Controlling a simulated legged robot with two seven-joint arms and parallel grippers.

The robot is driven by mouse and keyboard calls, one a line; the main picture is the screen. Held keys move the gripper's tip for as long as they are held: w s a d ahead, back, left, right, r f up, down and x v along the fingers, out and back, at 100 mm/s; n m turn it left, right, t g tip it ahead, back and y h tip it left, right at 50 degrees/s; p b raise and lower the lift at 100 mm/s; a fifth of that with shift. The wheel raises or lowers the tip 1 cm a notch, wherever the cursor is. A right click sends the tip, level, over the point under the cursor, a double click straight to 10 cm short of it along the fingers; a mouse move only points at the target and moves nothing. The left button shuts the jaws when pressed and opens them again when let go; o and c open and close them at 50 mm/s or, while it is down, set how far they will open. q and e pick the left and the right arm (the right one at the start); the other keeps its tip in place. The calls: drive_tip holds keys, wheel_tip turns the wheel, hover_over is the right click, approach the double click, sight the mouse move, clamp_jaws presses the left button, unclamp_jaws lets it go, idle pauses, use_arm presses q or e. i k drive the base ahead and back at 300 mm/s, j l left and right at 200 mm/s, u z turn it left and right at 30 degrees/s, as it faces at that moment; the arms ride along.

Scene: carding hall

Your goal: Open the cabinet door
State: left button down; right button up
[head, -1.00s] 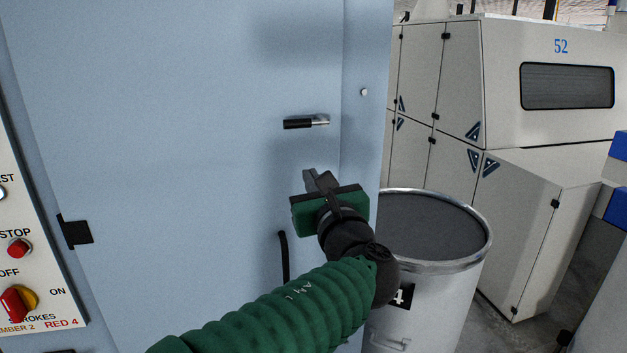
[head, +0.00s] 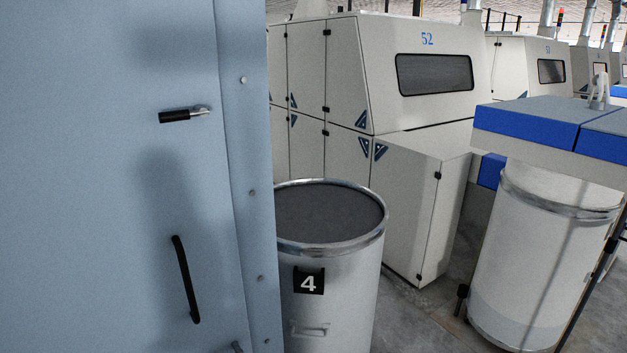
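The light blue cabinet door (head: 90,200) fills the left of the head view and looks shut against its frame strip (head: 240,200). A small latch handle (head: 176,116) with a black grip and metal pivot lies about level near the door's right edge. Below it is a long black pull handle (head: 185,280), nearly upright and slightly tilted. Nothing touches either handle. Neither of my grippers is in view.
A grey metal drum (head: 335,260) marked 4 stands just right of the cabinet. White machine 52 (head: 420,110) stands behind it. Another pale drum (head: 535,260) and blue-and-white blocks (head: 540,122) are at the right. Grey floor shows between the drums.

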sight(119, 233)
drive_tip(key=u, duration=0.35)
drive_tip(key=k+j+u, duration=0.1)
drive_tip(key=u, duration=0.3)
drive_tip(key=j+u, duration=0.15)
drive_tip(key=u, duration=0.2)
